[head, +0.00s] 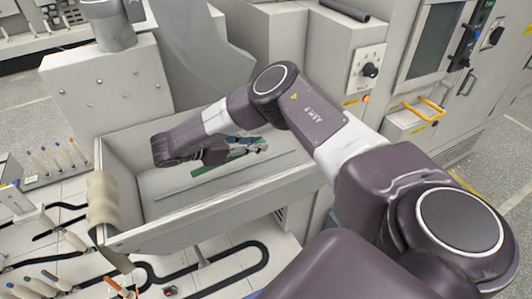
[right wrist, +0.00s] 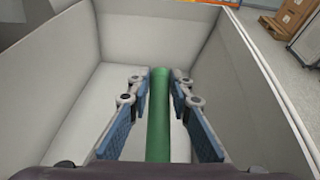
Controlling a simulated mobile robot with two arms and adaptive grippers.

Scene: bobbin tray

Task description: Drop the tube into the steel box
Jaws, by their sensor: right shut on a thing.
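The green tube (head: 212,167) is in my right gripper (head: 255,145), over the inside of the steel box (head: 215,212). In the right wrist view the tube (right wrist: 159,115) runs lengthwise between the two blue-padded fingers of the gripper (right wrist: 158,80). The gripper is shut on it. The pale walls of the box (right wrist: 60,70) surround the tube and fingers in that view, and the box floor shows below. How high the tube is above the floor is hard to tell. My left gripper is not in view.
Several bobbins stand on a tray (head: 35,182) at the left. A cream roll (head: 102,195) sits at the box's left end. A grey machine housing (head: 110,90) rises behind the box. Control cabinets (head: 420,60) stand at the right. Cardboard boxes (right wrist: 292,15) lie beyond the rim.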

